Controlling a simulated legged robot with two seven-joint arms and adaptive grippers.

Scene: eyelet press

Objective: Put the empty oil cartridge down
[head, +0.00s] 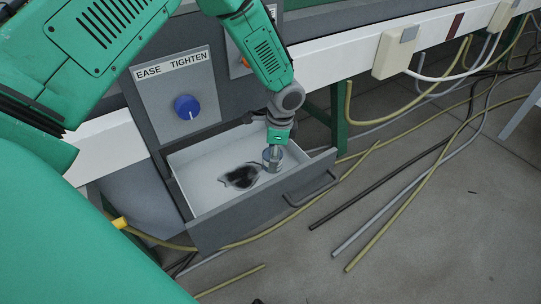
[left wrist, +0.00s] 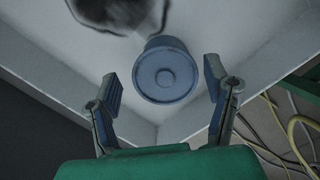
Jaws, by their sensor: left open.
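The oil cartridge (left wrist: 165,72), a blue-grey round can, stands in the corner of an open white-lined drawer. In the head view the cartridge (head: 272,158) is partly hidden by my left gripper (head: 275,150), which reaches down over it. In the left wrist view my left gripper (left wrist: 165,92) is open, with one finger on each side of the cartridge and a visible gap to both. The cartridge's top faces the wrist camera. My right gripper is not seen.
The drawer (head: 252,215) is pulled out, with a dark stain (head: 240,176) on its floor. Above it is a panel with a blue knob (head: 187,107) labelled "EASE TIGHTEN". Cables and loose rods (head: 400,190) lie on the floor at right.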

